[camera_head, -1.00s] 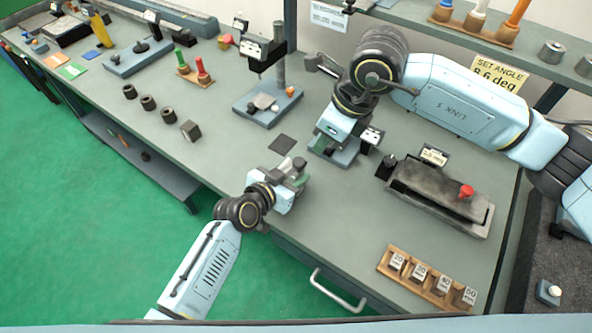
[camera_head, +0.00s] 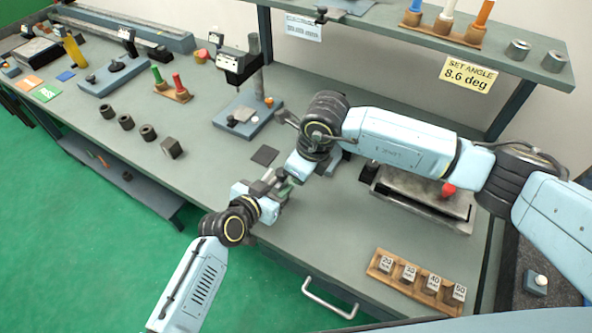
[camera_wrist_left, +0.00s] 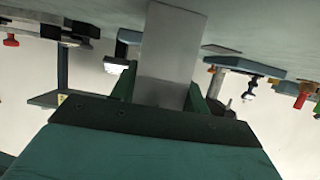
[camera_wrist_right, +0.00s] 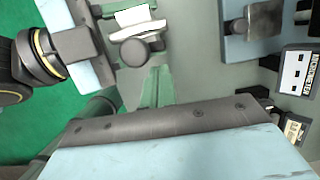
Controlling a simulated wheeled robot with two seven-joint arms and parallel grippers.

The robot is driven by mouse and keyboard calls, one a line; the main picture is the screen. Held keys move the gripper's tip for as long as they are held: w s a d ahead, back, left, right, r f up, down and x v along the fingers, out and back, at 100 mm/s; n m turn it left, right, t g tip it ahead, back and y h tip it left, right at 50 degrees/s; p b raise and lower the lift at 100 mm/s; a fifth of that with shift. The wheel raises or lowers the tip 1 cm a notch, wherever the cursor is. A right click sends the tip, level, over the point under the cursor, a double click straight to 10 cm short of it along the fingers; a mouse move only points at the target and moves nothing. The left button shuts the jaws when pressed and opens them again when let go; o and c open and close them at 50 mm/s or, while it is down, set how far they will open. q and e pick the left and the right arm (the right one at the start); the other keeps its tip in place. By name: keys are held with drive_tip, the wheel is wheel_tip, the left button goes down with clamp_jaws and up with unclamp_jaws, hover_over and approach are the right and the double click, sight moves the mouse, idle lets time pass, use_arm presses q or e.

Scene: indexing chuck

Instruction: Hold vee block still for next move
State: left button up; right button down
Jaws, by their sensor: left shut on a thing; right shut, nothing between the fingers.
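The vee block shows in the left wrist view as a plain grey block (camera_wrist_left: 168,45) between the green fingers of my left gripper. My left gripper (camera_head: 270,184) is shut on it over the bench's front part. In the right wrist view a pale metal piece with a round dark knob (camera_wrist_right: 134,52) shows beside my left gripper. My right gripper (camera_head: 288,188) is close to the left one, and its green fingers (camera_wrist_right: 157,85) are shut and empty just below the knob. I cannot tell whether they touch it. The head view hides most of the block.
A dark square pad (camera_head: 265,155) lies behind the grippers. A blue-based gauge stand (camera_head: 247,115) is farther back. A wooden rack of marked blocks (camera_head: 415,280) is at front right.

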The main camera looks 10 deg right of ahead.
drive_tip(key=shift+w+a, duration=0.3)
drive_tip(key=shift+a, duration=0.1)
drive_tip(key=shift+w+n+g, duration=0.15)
drive_tip(key=shift+w+n, duration=0.1)
drive_tip(key=shift+n, duration=0.55)
drive_tip(key=shift+w+n+g, duration=0.15)
drive_tip(key=shift+w+n, duration=0.05)
drive_tip(key=shift+n, duration=0.6)
drive_tip(key=shift+w+n, duration=0.1)
drive_tip(key=shift+n, duration=0.3)
drive_tip(key=shift+w+a+n+y, duration=0.1)
drive_tip(key=shift+w+n+y, duration=0.05)
drive_tip(key=shift+n+y, duration=0.15)
drive_tip(key=shift+w+a, duration=0.15)
drive_tip(key=shift+w, duration=0.15)
idle(0.7)
drive_tip(key=shift+w+a, duration=0.45)
drive_tip(key=shift+a, duration=0.1)
idle(1.7)
drive_tip(key=shift+w+a, duration=0.15)
drive_tip(key=shift+a, duration=0.2)
idle(0.9)
